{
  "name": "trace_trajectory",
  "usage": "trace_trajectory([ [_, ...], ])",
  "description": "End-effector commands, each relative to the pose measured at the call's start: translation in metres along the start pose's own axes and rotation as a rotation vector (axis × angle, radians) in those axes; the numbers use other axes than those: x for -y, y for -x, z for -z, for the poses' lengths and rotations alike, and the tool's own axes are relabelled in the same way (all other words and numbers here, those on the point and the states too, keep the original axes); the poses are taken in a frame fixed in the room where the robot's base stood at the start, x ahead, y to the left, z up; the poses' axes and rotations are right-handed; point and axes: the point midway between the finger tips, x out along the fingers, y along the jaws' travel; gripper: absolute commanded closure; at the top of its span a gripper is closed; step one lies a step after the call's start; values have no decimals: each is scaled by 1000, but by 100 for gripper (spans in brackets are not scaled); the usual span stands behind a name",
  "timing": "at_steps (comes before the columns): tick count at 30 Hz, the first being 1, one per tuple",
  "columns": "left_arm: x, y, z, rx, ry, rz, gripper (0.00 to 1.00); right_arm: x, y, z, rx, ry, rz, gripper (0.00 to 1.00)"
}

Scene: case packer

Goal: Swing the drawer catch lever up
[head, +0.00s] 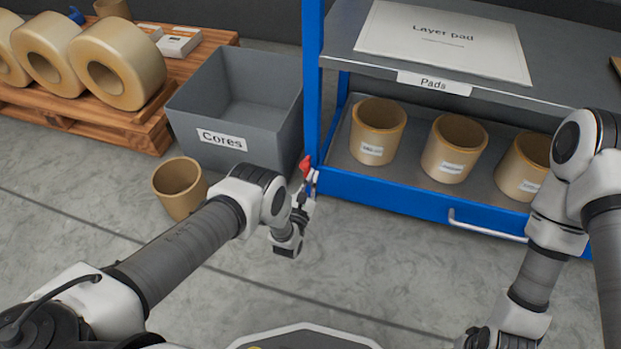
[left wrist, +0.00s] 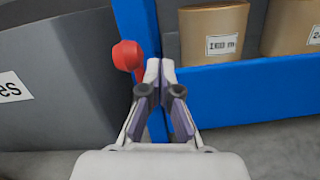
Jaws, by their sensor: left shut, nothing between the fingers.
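The drawer catch lever has a red knob (head: 306,165) and shows at the front left corner of the blue rack's drawer (head: 400,200). In the left wrist view the red knob (left wrist: 128,56) stands just left of the fingertips, and its short stem runs down behind the left finger. My left gripper (head: 308,183) is shut and empty, its tips close to the lever; I cannot tell whether they touch it. In the left wrist view the gripper (left wrist: 159,66) has its fingertips together. My right arm shows at the right, but its fingers are out of view.
A grey bin labelled Cores (head: 190,125) stands close to the left of the lever. A loose core (head: 180,190) is on the floor in front of it. Three cores stand in the drawer, under a shelf with a layer pad (head: 440,40). A drawer handle (head: 485,228) sticks out in front.

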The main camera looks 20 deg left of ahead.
Motion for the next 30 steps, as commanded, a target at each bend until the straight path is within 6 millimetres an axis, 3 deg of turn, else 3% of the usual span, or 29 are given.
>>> trace_trajectory([
  [5, 28, -2, 23, 1, 2, 4, 100, 0, -31, 0, 0, 0, 0, 60],
  [9, 30, 30, 7, -5, 1, 4, 100, 0, 1, 0, 0, 0, 0, 60],
  [18, 37, 88, 6, -2, 1, 3, 100, 0, 23, 0, 1, 0, 0, 60],
  [30, 38, 96, 7, 0, 1, 2, 100, 0, 23, 0, 1, 0, 0, 60],
])
